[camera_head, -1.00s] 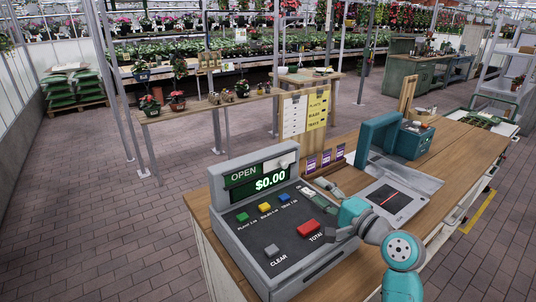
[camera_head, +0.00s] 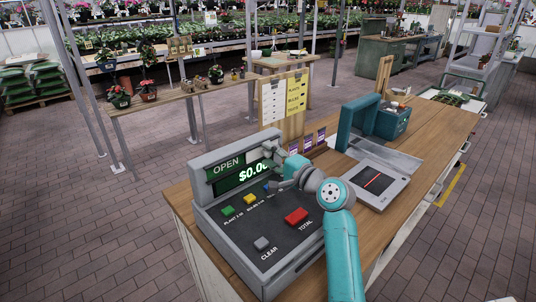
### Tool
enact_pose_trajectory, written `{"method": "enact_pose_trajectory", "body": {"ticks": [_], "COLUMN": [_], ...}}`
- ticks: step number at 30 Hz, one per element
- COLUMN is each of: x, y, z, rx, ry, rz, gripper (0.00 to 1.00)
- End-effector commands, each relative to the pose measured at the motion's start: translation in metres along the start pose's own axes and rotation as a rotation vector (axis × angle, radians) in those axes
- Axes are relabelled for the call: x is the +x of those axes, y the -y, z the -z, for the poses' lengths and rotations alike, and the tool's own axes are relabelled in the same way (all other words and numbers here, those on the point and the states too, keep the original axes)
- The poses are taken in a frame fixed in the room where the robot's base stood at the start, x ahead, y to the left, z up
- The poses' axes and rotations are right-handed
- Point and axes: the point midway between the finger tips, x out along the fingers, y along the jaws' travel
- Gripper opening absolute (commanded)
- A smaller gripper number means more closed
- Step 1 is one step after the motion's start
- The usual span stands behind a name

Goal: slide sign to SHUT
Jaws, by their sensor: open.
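The grey cash register (camera_head: 213,210) stands on the near left end of the wooden counter. Its sign (camera_head: 227,167) at the top reads OPEN in light letters on dark green. A pale slider piece (camera_head: 267,148) sits at the right end of the sign strip, partly hidden by my gripper. My gripper (camera_head: 274,158) is open, close to the right end of the sign. I cannot tell whether it touches the slider.
Coloured keys cover the register's sloped face, with the red TOTAL key (camera_head: 296,215) below my arm. A teal scanner arch (camera_head: 357,124) and a flat grey scanner plate (camera_head: 380,185) stand to the right. A price board (camera_head: 285,98) stands behind.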

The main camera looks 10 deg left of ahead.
Motion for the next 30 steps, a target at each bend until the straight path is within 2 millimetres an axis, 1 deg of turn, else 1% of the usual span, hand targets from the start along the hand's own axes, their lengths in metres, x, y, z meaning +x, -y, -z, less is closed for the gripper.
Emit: {"method": "enact_pose_trajectory", "body": {"ticks": [1, 4, 13, 14, 15, 17, 18, 19, 20, 23, 26, 29, 30], "x": [0.005, 0.009, 0.011, 0.011, 0.011, 0.011, 0.011, 0.011, 0.011, 0.011, 0.011, 0.012, 0.012], "y": [0.0, 0.0, 0.0, 0.0, 0.0, 0.0, 0.0, 0.0, 0.0, -0.001, -0.001, -0.002, -0.002], "z": [0.0, 0.0, 0.0, 0.0, 0.0, 0.0, 0.0, 0.0, 0.0, 0.0, -0.008, -0.029, -0.04], "rx": [0.001, 0.0, 0.0, 0.0, 0.0, 0.0, 0.0, 0.0, 0.0, 0.0, 0.0, -0.001, -0.001], "ry": [0.0, 0.0, 0.0, 0.0, 0.0, 0.0, 0.0, 0.0, 0.0, 0.0, 0.002, 0.005, 0.005], "rz": [-0.001, 0.0, 0.0, 0.0, 0.0, 0.0, 0.0, 0.0, -0.001, -0.001, -0.001, -0.001, -0.001], "gripper": [0.49, 0.49, 0.49, 0.44, 0.34, 0.19, 0.09, 0.02, 0.0, 0.0, 0.0, 0.0, 0.0]}}
